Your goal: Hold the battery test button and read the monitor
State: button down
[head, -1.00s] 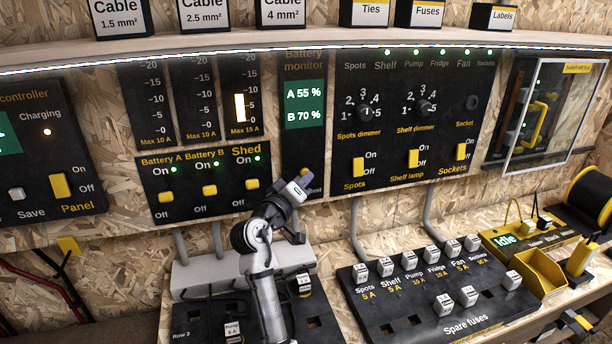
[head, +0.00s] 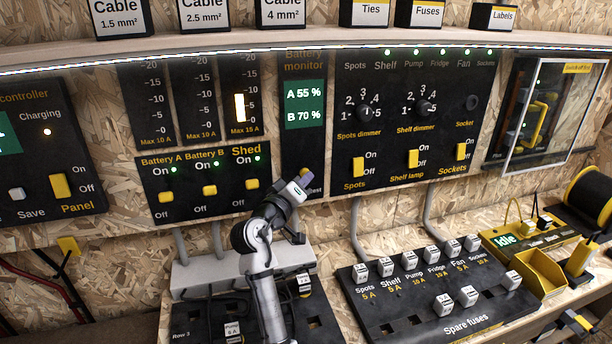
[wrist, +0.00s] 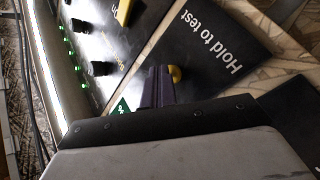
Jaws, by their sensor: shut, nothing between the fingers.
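The battery monitor (head: 304,103) is a black panel with a green screen reading A 55 % and B 70 %. The round yellow-orange test button (wrist: 175,74) sits beside the words "Hold to test" in the wrist view. My gripper (head: 301,180) is shut and empty, with its tips at the low end of the monitor panel. In the wrist view the closed dark fingers (wrist: 158,86) are right beside the button, which shows past their edge. I cannot tell whether they touch it. My gripper covers part of the label in the head view.
The battery switch panel (head: 185,213) is left of my gripper, and the dimmer and switch panel (head: 405,120) is to the right. Below are a fuse board (head: 372,303) and a grey trunking box (head: 185,275). A shelf edge (head: 300,42) runs above.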

jog(key=shift+s, duration=0.1)
jog(key=shift+s+d, duration=0.3)
jog(key=shift+s, duration=0.4)
jog(key=shift+s, duration=0.1)
jog(key=shift+s+d+p, duration=0.15)
jog(key=shift+s+d, duration=0.1)
jog(key=shift+s, duration=0.5)
jog(key=shift+s+d+p, duration=0.1)
jog(key=shift+s+d, duration=0.15)
jog(key=shift+s, duration=0.55)
jog(key=shift+s+d+p, duration=0.15)
jog(key=shift+s+d, duration=0.1)
jog(key=shift+s, duration=0.5)
